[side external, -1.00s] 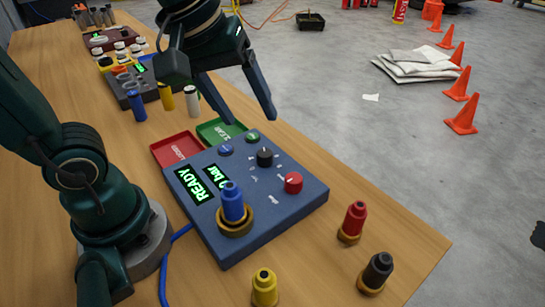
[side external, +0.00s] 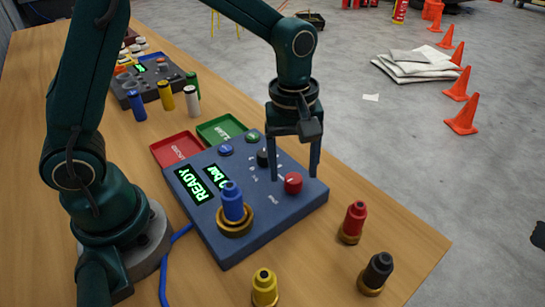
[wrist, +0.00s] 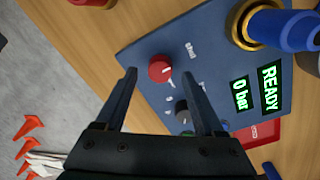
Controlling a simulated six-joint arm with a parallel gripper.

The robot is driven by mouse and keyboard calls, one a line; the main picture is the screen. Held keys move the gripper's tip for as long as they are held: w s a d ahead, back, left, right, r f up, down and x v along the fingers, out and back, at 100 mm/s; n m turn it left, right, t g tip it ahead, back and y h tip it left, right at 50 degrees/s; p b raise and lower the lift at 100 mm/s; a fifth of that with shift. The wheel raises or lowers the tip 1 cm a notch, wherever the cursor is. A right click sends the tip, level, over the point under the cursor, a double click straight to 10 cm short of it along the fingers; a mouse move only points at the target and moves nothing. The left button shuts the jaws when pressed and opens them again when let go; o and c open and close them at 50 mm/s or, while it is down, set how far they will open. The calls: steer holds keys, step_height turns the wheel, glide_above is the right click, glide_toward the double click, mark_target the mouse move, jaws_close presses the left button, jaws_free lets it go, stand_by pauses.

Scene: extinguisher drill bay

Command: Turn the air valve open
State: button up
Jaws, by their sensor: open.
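The red knob (side external: 293,183) sits near the right edge of the blue panel (side external: 262,225). In the wrist view the red knob (wrist: 160,70) has a white pointer line and a label by it that seems to read "shut". My gripper (side external: 295,175) points down over this side of the panel, open and empty. In the wrist view my fingertips (wrist: 157,75) lie either side of the red knob, apart from it. How high they are above the panel is hard to tell. The panel's display (wrist: 255,91) reads READY and 0 bar.
A black knob (side external: 263,157) sits close behind the red one. A blue fitting (side external: 232,203) stands in a brass ring on the panel. Red (side external: 354,222), black (side external: 376,273) and yellow (side external: 264,287) fittings stand in front. Red (side external: 177,149) and green (side external: 220,130) trays lie behind.

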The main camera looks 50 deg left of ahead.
steer(key=shift+f, duration=0.75)
jaws_close()
